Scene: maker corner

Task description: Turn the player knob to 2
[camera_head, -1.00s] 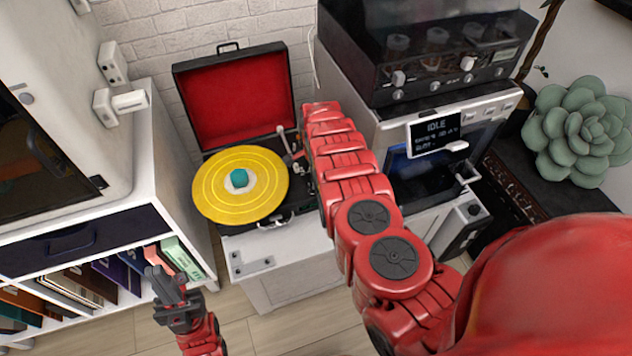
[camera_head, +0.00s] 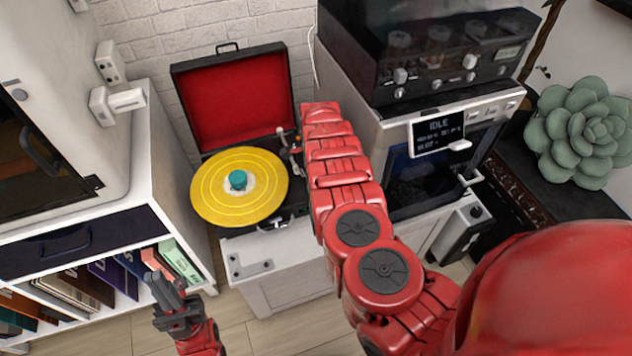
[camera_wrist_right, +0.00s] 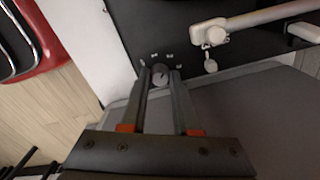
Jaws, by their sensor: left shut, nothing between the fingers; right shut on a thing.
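The record player (camera_head: 262,227) stands open on a white cabinet, with a red-lined lid and a yellow record (camera_head: 212,187) on its platter. In the right wrist view, the player knob (camera_wrist_right: 159,75) is a small grey round knob on the black deck, with small marks around it. My right gripper (camera_wrist_right: 160,80) is shut on this knob, one finger on each side. In the head view my right arm hides the knob and the right gripper. My left gripper (camera_head: 168,285) is shut and empty, low at the left, in front of the bookshelf and away from the player.
The tonearm (camera_wrist_right: 240,22) lies close beside the knob. A bookshelf (camera_head: 150,215) with several books is at the left. A black machine (camera_head: 425,50) and an oven-like unit with an "IDLE" screen (camera_head: 437,134) stand right of my right arm. A succulent (camera_head: 580,130) is at the far right.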

